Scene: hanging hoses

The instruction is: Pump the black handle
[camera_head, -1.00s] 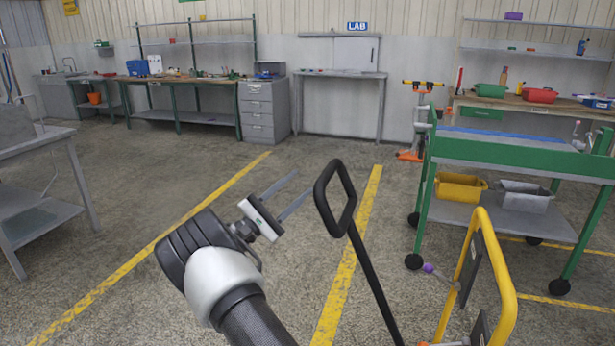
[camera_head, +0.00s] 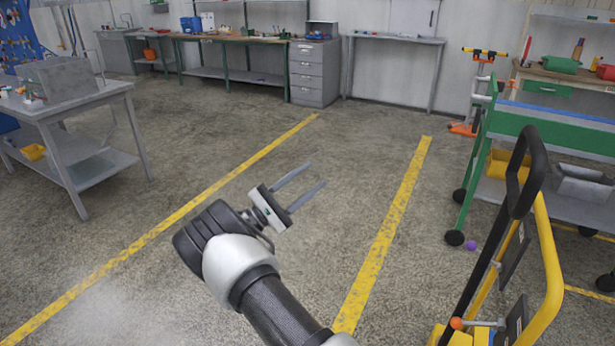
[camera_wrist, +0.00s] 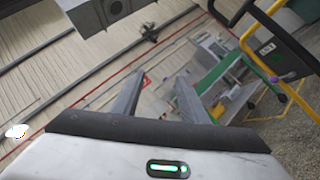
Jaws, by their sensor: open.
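The black handle (camera_head: 533,165) is a loop on a black rod at the right of the head view. It stands close beside the yellow frame (camera_head: 554,270) of a cart or jack, and the rod leans down to the left. My gripper (camera_head: 316,175) is open and empty, well to the left of the handle, with clear floor between them. In the wrist view the two fingers of my gripper (camera_wrist: 161,76) are spread with nothing between them. Part of the black handle (camera_wrist: 238,14) shows at the top right of that view, next to the yellow frame (camera_wrist: 253,50).
A green trolley (camera_head: 562,135) with bins stands behind the yellow frame. A grey table (camera_head: 85,108) is at the left. A workbench (camera_head: 235,40) and drawers (camera_head: 315,72) line the back wall. The floor between the yellow lines (camera_head: 390,225) is free.

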